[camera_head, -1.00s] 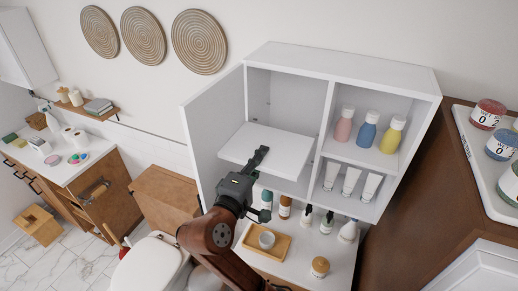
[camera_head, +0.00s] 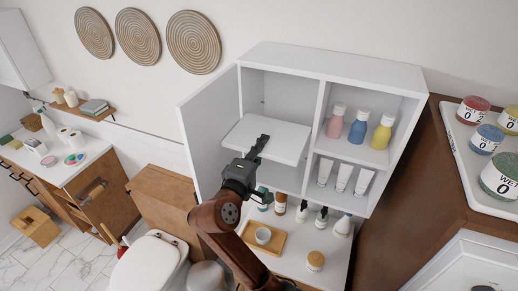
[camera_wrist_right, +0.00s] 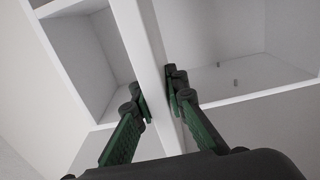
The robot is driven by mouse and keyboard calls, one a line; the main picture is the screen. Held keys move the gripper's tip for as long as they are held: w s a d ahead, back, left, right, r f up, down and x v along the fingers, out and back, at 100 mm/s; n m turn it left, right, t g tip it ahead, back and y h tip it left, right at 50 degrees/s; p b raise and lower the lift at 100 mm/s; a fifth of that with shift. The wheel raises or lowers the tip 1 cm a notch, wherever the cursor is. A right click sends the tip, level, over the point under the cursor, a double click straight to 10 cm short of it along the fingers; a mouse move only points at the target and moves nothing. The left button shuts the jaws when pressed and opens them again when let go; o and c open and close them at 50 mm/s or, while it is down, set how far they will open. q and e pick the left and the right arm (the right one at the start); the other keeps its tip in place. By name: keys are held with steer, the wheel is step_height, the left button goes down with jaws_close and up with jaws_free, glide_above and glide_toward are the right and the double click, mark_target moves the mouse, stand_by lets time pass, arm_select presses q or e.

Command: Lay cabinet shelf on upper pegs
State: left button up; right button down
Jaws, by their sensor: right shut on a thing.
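The cabinet shelf (camera_head: 270,138) is a plain white board, partly in the left compartment of the white wall cabinet (camera_head: 335,62). It looks roughly level, and its front part sticks out of the opening. My right gripper (camera_head: 259,146) is shut on its front edge. In the right wrist view the shelf (camera_wrist_right: 147,50) runs edge-on between the fingers of my right gripper (camera_wrist_right: 155,98). Two small pegs (camera_wrist_right: 236,85) stand out from an inner wall there, apart from the shelf. I cannot tell whether the shelf touches any peg. My left gripper is out of view.
The cabinet door (camera_head: 208,125) stands open at the left. The right compartments hold coloured bottles (camera_head: 358,128) and white tubes (camera_head: 343,178). Below are small bottles (camera_head: 280,203) and a wooden tray (camera_head: 264,249) with a cup. A brown cabinet (camera_head: 425,190) stands at right.

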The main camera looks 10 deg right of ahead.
mark_target(278, 121)
steer(key=shift+w+d+r, duration=0.15)
steer(key=shift+w+d, duration=0.3)
steer(key=shift+w, duration=0.1)
steer(key=shift+w+d+p, duration=0.25)
steer(key=shift+w+p, duration=0.05)
steer(key=shift+p+x, duration=0.5)
steer(key=shift+x, duration=1.85)
steer(key=shift+p+x, duration=0.45)
steer(key=shift+x, duration=2.2)
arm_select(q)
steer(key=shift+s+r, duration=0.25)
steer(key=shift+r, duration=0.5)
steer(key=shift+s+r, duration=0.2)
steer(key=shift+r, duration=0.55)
arm_select(e)
steer(key=shift+x, duration=2.2)
arm_select(q)
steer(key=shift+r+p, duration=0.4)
steer(key=shift+p, duration=0.2)
arm_select(e)
steer(key=shift+a, duration=0.1)
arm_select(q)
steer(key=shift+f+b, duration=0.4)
arm_select(e)
steer(key=shift+f, duration=0.8)
steer(key=c, duration=1.8)
jaws_free()
steer(key=shift+c, duration=0.2)
steer(key=shift+f, duration=0.1)
